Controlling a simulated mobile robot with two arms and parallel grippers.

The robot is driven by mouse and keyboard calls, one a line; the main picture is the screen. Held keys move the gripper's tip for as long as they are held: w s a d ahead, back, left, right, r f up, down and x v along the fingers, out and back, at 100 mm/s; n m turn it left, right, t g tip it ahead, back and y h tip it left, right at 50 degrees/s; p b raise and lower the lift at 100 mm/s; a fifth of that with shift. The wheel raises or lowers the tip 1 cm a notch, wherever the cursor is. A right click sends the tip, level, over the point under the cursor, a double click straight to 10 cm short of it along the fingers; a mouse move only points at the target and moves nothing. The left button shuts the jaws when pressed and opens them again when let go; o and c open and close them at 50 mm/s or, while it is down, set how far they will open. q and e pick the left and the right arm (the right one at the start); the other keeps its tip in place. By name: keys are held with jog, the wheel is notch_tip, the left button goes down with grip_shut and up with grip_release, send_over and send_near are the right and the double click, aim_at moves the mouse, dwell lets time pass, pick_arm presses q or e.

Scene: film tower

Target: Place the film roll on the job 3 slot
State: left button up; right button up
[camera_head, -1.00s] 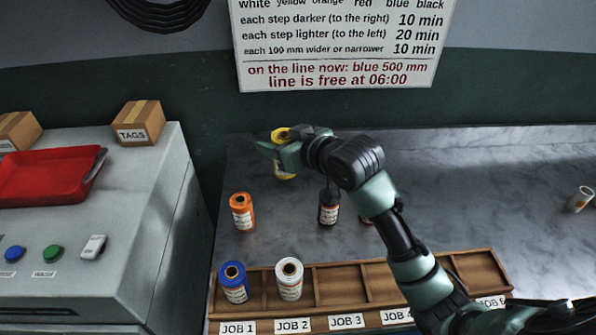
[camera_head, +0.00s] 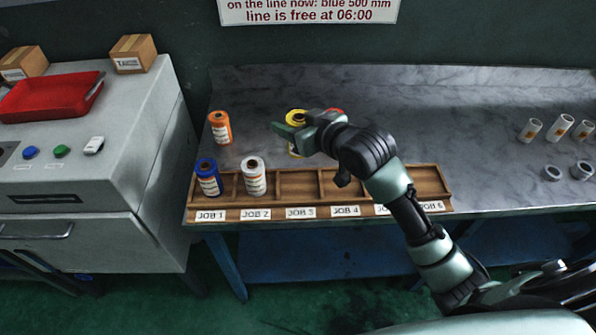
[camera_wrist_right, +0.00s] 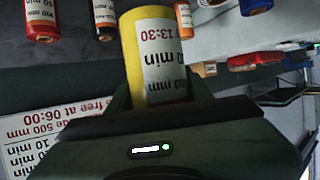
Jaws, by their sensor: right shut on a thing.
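The yellow film roll (camera_head: 296,117) is upright in my right gripper (camera_head: 296,133), over the bench behind the rack. It fills the middle of the right wrist view (camera_wrist_right: 157,55), its label showing "13:30". My right gripper is shut on it, and my arm covers part of the bench beyond. The job 3 slot (camera_head: 301,184) is an empty compartment of the wooden rack (camera_head: 444,190), above the JOB 3 label. A blue roll (camera_head: 208,180) stands in job 1 and a white roll (camera_head: 254,178) in job 2. My left gripper is out of view.
An orange roll (camera_head: 220,129) stands on the bench behind job 1. A red roll (camera_head: 336,111) is mostly hidden behind my gripper. Several white cores (camera_head: 531,130) stand at the right. A grey machine (camera_head: 110,180) with a red tray (camera_head: 48,96) is left.

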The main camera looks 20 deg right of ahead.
notch_tip(320, 180, down, 5)
jog(key=shift+r, duration=0.1)
jog(key=f, duration=0.8)
jog(key=shift+s+f, duration=0.1)
jog(key=shift+s, duration=0.1)
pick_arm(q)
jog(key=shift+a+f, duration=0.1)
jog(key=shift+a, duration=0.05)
pick_arm(e)
jog(key=shift+f, duration=0.4)
jog(key=o, duration=1.2)
jog(key=shift+f, duration=0.1)
jog(key=o, duration=0.3)
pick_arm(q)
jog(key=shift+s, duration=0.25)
pick_arm(e)
jog(key=shift+o, duration=0.2)
